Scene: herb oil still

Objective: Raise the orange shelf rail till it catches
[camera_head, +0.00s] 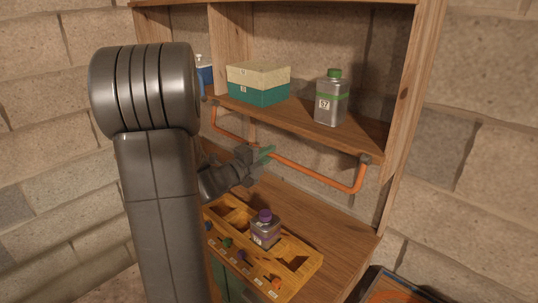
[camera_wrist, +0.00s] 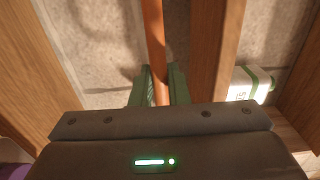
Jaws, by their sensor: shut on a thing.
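The orange shelf rail (camera_head: 310,169) is a bent bar on dark pivots at the front edge of the upper shelf (camera_head: 300,122). In the head view it hangs below that edge. My gripper (camera_head: 267,151) is at the middle of the rail, with its green fingers shut on it. In the wrist view the rail (camera_wrist: 154,45) runs up between the two green fingers (camera_wrist: 158,86). My arm hides part of the shelf's left side.
A teal and cream box (camera_head: 258,83) and a grey bottle with a green cap (camera_head: 332,98) stand on the upper shelf. Below, a yellow wooden tray (camera_head: 300,256) holds a purple-capped bottle (camera_head: 265,230). A blue container (camera_head: 205,73) stands at the shelf's left.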

